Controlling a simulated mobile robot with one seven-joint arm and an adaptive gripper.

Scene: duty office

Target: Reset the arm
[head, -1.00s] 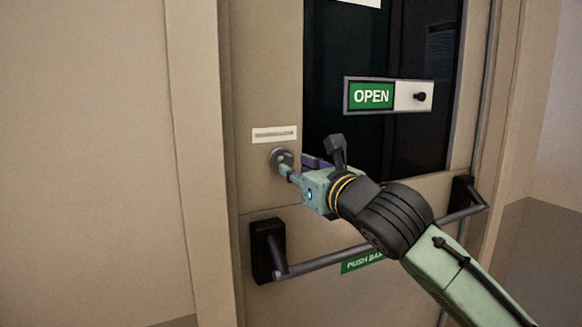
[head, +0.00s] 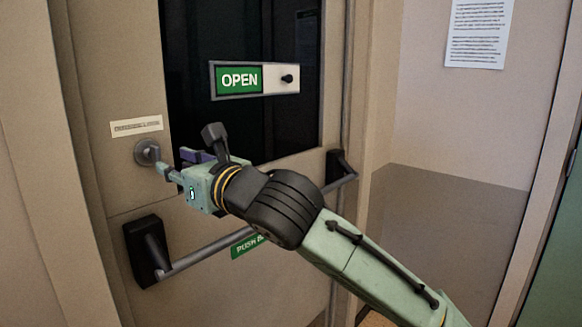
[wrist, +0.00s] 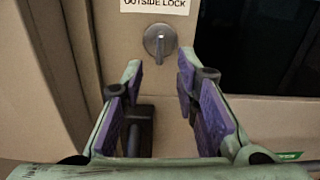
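My gripper (head: 180,164) is in front of the door (head: 109,178), close to a round metal lock knob (head: 147,152). In the wrist view my gripper (wrist: 160,85) has its fingers spread apart with nothing between them. The lock knob (wrist: 160,42) shows beyond the fingertips, with its turn piece upright. A gap appears between the fingertips and the knob. My arm reaches in from the lower right, bent at the wrist.
A label reading OUTSIDE LOCK (wrist: 155,5) is above the knob. A push bar (head: 215,250) crosses the door below my gripper. An OPEN slider sign (head: 254,79) is on the dark window (head: 200,30). A wall with a paper notice (head: 478,33) is at the right.

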